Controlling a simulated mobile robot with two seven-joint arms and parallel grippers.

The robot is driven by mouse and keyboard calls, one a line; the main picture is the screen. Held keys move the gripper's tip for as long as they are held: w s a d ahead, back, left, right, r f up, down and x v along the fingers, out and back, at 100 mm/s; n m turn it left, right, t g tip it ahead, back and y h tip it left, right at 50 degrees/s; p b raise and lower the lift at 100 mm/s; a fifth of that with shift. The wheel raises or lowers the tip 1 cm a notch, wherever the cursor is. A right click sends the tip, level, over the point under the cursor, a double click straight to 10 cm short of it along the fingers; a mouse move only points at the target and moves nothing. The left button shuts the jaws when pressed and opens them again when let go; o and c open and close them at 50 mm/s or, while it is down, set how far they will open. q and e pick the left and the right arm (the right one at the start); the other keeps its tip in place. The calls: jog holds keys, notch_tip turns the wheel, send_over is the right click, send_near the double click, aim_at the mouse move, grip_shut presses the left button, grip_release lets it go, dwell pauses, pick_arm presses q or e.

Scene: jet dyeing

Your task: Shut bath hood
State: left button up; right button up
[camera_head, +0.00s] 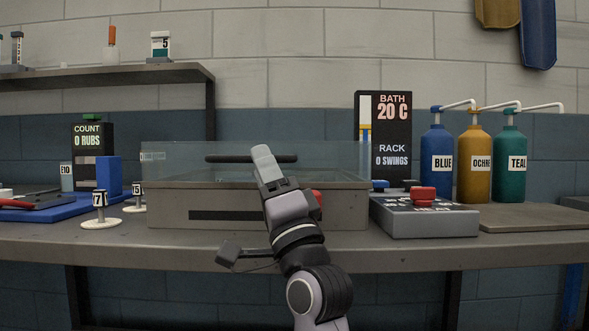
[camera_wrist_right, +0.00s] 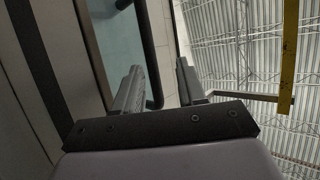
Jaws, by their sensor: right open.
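The bath (camera_head: 160,208) is a grey box on the bench with a dark slot on its front. Its clear hood (camera_head: 178,163) stands raised above the rim, with a black bar handle (camera_head: 220,158) across it. My right gripper (camera_head: 263,153) is in front of the hood, its fingertips overlapping the handle in the head view. In the wrist view the right gripper (camera_wrist_right: 160,78) is open, and the black handle (camera_wrist_right: 148,50) shows between the two fingers, beside the pale hood pane (camera_wrist_right: 118,45). Whether they touch I cannot tell. My left gripper is out of view.
A grey control box (camera_head: 425,220) with a red button stands right of the bath. A display (camera_head: 392,135) and blue, ochre and teal bottles (camera_head: 473,165) stand behind it. Small numbered stands (camera_head: 100,212) and a blue tray (camera_head: 45,213) are at left.

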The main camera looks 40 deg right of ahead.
pick_arm(q)
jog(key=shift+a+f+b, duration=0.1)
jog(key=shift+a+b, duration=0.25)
jog(key=shift+b, duration=0.45)
pick_arm(e)
jog(key=s+a, duration=0.1)
jog(key=s, duration=0.8)
jog(key=shift+s+a, duration=0.2)
jog(key=shift+s, duration=0.05)
